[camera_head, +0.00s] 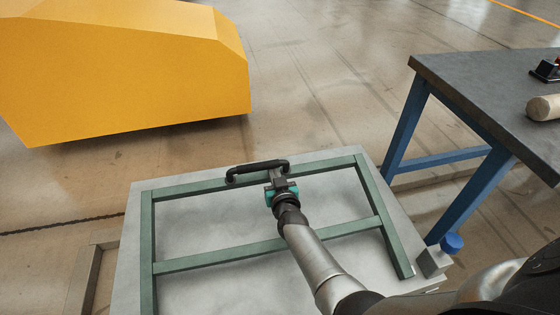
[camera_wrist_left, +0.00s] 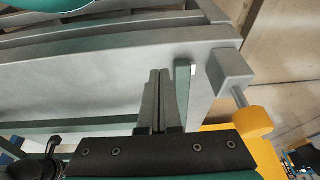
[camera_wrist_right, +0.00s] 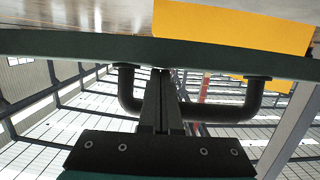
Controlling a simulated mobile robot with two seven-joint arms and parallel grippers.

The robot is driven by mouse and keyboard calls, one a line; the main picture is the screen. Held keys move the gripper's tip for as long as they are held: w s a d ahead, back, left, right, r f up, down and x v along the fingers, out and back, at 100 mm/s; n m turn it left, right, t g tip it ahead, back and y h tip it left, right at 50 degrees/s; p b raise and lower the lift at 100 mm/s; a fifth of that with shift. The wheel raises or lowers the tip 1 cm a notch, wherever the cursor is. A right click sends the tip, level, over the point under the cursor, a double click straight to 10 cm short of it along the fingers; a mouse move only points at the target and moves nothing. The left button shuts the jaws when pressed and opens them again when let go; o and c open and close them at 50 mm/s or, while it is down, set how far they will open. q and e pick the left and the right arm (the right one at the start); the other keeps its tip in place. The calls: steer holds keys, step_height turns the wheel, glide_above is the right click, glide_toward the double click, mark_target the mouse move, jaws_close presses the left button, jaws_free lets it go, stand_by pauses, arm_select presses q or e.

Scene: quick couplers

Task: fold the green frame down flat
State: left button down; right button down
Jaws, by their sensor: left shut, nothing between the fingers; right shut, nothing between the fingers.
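The green frame (camera_head: 205,262) spans the light grey slab (camera_head: 125,285) in the head view. My right gripper (camera_head: 278,174) is at that bar, by the right half of the handle. In the right wrist view its shut, empty fingers (camera_wrist_right: 161,75) point at the green bar (camera_wrist_right: 60,45), between the legs of the handle (camera_wrist_right: 255,100); contact is unclear. My left gripper (camera_wrist_left: 160,75) is shut and empty, near the slab's side.
A grey block with a blue knob (camera_head: 452,243) stands at the slab's right corner. A block with a yellow knob (camera_wrist_left: 252,122) shows in the left wrist view. A blue-legged table (camera_head: 480,90) stands at right, a large yellow block (camera_head: 125,75) at back left. Floor between them is clear.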

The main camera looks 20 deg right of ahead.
arm_select(q)
steer(key=shift+w+r+b, duration=0.1)
steer(key=shift+r+b, duration=0.45)
steer(key=shift+r, duration=0.6)
arm_select(e)
steer(key=shift+w+f, duration=0.2)
steer(key=shift+f, duration=0.5)
arm_select(q)
steer(key=shift+r, duration=0.1)
arm_select(e)
steer(key=shift+d+f, duration=0.1)
steer(key=shift+f, duration=0.15)
arm_select(q)
steer(key=shift+r+t+b, duration=0.3)
steer(key=shift+r, duration=0.4)
arm_select(e)
steer(key=shift+w, duration=0.1)
arm_select(q)
steer(key=shift+s+r+b, duration=0.2)
steer(key=shift+r+b, duration=0.1)
steer(key=shift+r, duration=0.3)
arm_select(e)
steer(key=shift+w+f, duration=0.1)
steer(key=shift+f, duration=0.25)
arm_select(q)
steer(key=shift+w+r, duration=0.1)
steer(key=shift+r, duration=0.05)
